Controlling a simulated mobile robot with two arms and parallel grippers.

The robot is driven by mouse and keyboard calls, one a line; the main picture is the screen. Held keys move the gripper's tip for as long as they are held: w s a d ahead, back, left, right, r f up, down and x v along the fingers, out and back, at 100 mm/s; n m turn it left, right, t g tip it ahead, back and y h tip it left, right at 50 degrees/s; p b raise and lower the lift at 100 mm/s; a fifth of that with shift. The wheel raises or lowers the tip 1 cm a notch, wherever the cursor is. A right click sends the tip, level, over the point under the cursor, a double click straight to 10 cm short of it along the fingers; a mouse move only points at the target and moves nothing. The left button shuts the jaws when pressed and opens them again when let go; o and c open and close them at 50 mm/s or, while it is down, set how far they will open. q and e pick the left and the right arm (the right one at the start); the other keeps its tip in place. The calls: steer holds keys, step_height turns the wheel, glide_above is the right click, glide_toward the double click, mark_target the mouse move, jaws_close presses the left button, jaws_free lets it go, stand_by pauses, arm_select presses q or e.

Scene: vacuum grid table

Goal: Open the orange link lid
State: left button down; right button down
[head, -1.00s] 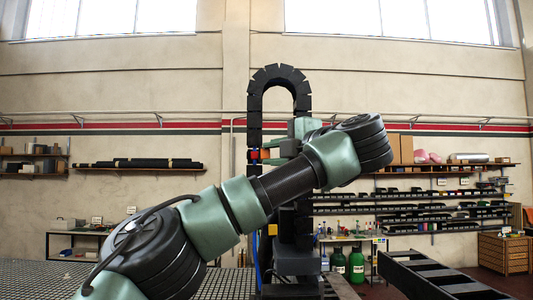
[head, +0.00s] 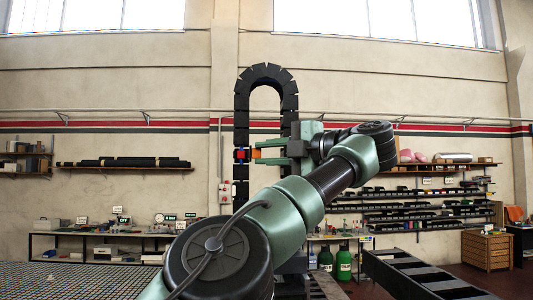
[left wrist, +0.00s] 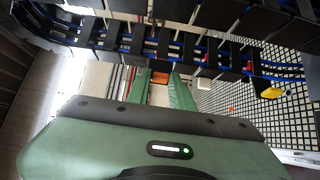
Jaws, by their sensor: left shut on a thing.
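A black arched cable chain (head: 242,110) stands upright ahead in the head view. The small orange link lid (head: 257,154) is at its left strand, beside a small blue and red part. It also shows as an orange block in the left wrist view (left wrist: 160,78). My left gripper (head: 262,149) reaches in from the right of the strand, its green fingers pointing left. In the left wrist view the left gripper (left wrist: 160,83) has its fingertips on either side of the orange lid and is shut on it. How far the lid is tilted is hard to tell. My right gripper is out of view.
Chain links with blue cables (left wrist: 120,42) run close above the fingers in the left wrist view. A black grid table (head: 80,278) lies at the lower left. A black ladder-like frame (head: 420,276) and green bottles (head: 343,264) are at the right.

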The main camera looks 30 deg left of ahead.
arm_select(q)
steer(key=shift+r, duration=0.25)
steer(key=c, duration=1.4)
jaws_free()
steer(key=shift+o, duration=0.8)
steer(key=shift+w+a+f, duration=0.15)
steer(key=shift+f, duration=0.05)
